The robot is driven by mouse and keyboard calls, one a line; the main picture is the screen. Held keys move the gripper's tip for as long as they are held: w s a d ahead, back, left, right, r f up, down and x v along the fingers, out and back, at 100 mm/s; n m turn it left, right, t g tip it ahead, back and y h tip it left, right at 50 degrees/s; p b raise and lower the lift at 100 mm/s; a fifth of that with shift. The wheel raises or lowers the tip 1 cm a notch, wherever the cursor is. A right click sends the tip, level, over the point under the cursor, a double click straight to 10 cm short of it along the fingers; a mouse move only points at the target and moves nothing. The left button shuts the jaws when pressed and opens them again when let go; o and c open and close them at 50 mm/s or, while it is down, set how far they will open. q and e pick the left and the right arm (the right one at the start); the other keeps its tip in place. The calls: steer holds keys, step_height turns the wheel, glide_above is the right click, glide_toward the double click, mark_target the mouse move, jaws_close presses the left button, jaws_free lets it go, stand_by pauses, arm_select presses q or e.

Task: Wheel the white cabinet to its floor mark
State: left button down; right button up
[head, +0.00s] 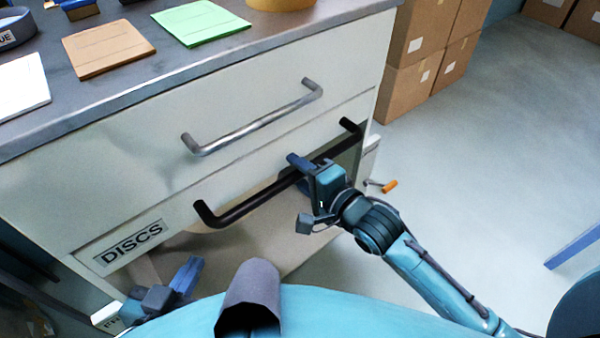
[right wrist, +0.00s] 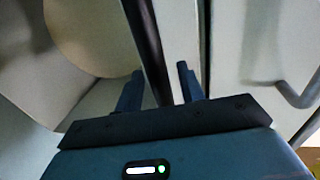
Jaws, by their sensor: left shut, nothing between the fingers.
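The white cabinet (head: 60,200) fills the left and middle of the head view, with a grey worktop, a silver upper handle (head: 255,125) and a black lower handle (head: 245,207). A "DISCS" label (head: 130,243) is on its lower front. My right gripper (head: 305,170) is at the black handle, right of its middle. In the right wrist view the black handle (right wrist: 148,45) passes between its two separated fingers (right wrist: 160,85), with a gap on the right side. My left gripper (head: 190,272) is shut and empty, low in front of the cabinet. I cannot make out a floor mark.
On the worktop (head: 110,110) lie a brown pad (head: 108,48), a green pad (head: 200,22) and other items. Stacked cartons (head: 425,60) stand behind the cabinet's right end. A small orange object (head: 389,186) shows beside it. Open floor (head: 480,150) lies right; a blue strip (head: 573,247) is at the edge.

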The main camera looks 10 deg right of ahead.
jaws_close()
stand_by(0.4)
stand_by(0.4)
